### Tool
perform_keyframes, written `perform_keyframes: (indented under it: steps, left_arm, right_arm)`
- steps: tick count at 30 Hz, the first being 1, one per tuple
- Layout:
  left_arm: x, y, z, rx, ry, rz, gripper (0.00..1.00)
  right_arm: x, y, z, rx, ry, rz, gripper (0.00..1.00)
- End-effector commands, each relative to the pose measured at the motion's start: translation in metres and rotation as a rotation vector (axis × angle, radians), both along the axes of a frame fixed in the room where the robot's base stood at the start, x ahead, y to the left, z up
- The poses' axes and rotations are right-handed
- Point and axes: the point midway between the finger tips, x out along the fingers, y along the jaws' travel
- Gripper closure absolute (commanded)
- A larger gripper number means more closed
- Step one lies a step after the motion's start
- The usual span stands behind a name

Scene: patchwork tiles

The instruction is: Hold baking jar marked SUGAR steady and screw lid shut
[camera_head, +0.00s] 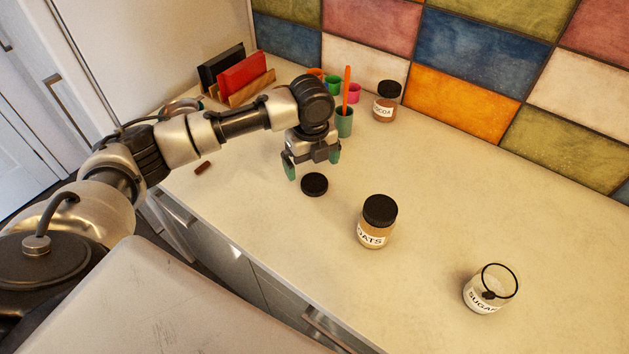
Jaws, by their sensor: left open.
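The glass jar marked SUGAR (483,301) stands upright at the right of the counter. Its top is open, with a dark ring at the rim and pale contents. A small dark spot shows at the jar, and I cannot tell what it is. A loose black round lid (314,184) lies flat on the counter, left of the jar marked OATS. My left gripper (313,165) is open and empty, pointing down just above and behind the loose lid, apart from it. My right gripper is not in view.
The OATS jar (375,233), with a black lid on, stands between the loose lid and the SUGAR jar. A COCOA jar (384,109), colored cups (344,122) and a rack with red and black items (242,76) stand at the back.

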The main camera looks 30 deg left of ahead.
Motion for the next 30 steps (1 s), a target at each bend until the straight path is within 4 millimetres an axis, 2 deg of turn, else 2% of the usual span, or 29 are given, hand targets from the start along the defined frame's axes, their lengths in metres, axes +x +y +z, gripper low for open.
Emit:
perform_keyframes:
  steps: [4,15,24,30]
  left_arm:
    - [0.000,0.000,-0.012,-0.001,0.001,0.000,0.03]
    - [0.001,0.000,-0.016,-0.001,0.001,0.000,0.03]
    - [0.009,0.000,-0.057,0.001,0.001,0.000,0.03]
    - [0.009,0.001,-0.066,0.000,-0.001,-0.001,0.03]
  right_arm:
    - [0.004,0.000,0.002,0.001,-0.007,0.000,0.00]
    - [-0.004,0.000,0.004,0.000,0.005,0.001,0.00]
    - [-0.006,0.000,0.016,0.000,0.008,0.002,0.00]
    - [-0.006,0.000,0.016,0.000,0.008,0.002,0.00]
